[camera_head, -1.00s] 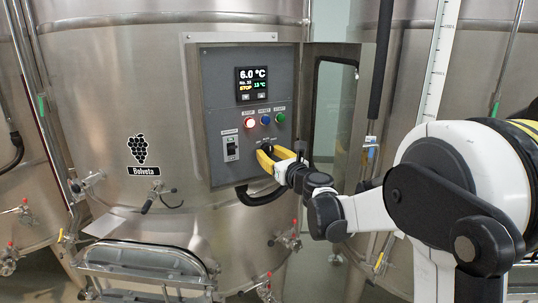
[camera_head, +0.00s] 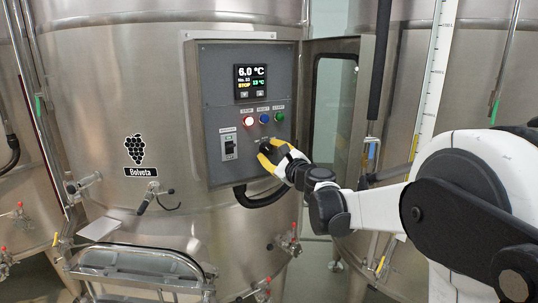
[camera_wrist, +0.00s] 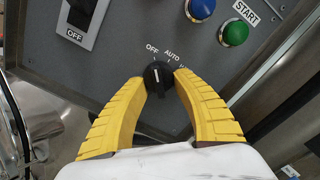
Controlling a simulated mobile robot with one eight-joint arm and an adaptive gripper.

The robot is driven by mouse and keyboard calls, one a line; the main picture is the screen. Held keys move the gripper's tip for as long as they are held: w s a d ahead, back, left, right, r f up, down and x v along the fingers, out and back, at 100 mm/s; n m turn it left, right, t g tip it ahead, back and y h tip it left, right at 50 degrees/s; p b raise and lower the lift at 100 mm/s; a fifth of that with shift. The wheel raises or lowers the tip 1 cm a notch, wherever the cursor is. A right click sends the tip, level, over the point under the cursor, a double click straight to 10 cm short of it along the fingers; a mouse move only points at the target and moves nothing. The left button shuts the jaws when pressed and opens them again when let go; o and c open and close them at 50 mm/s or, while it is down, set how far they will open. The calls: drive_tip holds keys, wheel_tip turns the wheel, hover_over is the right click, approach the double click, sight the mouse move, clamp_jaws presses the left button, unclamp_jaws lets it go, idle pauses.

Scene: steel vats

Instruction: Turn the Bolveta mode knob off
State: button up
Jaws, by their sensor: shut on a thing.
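The black mode knob (camera_wrist: 158,86) sits on the grey control panel (camera_head: 218,100) of the vat labelled Bolveta (camera_head: 141,171). In the wrist view, my gripper (camera_wrist: 160,79) has its yellow fingers shut on the knob, one on each side. The knob's white mark points up in that view, toward the OFF label (camera_wrist: 152,48) or slightly between OFF and AUTO (camera_wrist: 172,55); I cannot tell exactly. A third label at the right is partly hidden by a finger. In the head view, my gripper (camera_head: 267,156) is at the panel's lower right.
Above the knob are a red button (camera_head: 248,121), a blue button (camera_head: 264,119) and a green button (camera_head: 279,117), below a display (camera_head: 251,83). A breaker switch (camera_head: 228,146) is to the left. An open panel door (camera_head: 332,110) stands close to the right.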

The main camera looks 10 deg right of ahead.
drive_tip(key=shift+n, duration=0.3)
drive_tip(key=o, duration=1.2)
drive_tip(key=shift+c, duration=0.2)
